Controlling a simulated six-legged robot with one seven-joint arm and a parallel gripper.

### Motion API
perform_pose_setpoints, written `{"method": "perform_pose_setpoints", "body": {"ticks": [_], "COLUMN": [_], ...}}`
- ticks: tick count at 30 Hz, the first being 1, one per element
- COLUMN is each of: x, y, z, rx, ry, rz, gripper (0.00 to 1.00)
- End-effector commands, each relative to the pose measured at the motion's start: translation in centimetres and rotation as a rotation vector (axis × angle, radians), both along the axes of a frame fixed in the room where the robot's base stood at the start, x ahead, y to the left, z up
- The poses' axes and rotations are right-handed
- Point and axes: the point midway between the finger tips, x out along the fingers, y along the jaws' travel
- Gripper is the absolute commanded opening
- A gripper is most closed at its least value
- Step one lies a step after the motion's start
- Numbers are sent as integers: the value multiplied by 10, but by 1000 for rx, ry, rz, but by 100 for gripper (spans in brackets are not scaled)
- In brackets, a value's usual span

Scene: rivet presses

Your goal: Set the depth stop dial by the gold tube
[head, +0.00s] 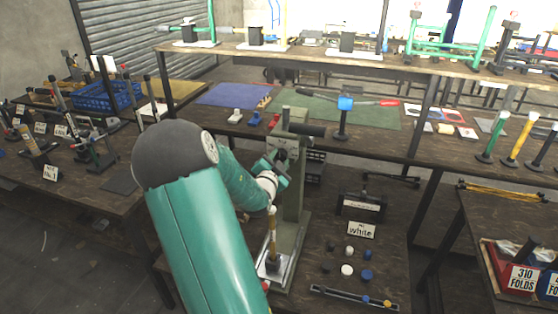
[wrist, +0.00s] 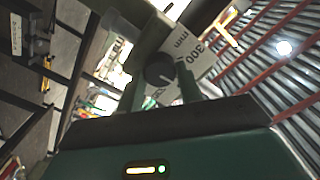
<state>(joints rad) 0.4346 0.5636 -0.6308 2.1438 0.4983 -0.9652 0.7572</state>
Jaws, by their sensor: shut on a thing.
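The depth stop dial (wrist: 160,70) is a dark round knob with a pale pointer line, seen in the wrist view in front of a pale plate (wrist: 192,45) marked "300" and "mm". My gripper (head: 281,165) is at the front of the green press (head: 294,195) in the head view. Its two fingers are shut on the dial, one on each side. In the head view the dial is largely hidden by the gripper. A thin gold tube (head: 272,236) stands upright on the pale plate at the press's foot, below my gripper.
A card reading "white" (head: 361,230) stands right of the press, with several small dark, blue and white knobs before it. A blue crate (head: 107,97) and tools crowd the left bench. Green and yellow tubes (head: 518,140) stand at the right. A shelf runs along the back.

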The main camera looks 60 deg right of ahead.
Motion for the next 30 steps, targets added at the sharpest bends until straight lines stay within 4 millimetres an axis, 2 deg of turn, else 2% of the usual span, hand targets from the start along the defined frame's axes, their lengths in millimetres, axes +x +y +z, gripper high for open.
{"method": "perform_pose_setpoints", "body": {"ticks": [30], "x": [2], "y": [1], "z": [-1], "rx": [-129], "ry": [826], "rz": [3], "gripper": [13]}}
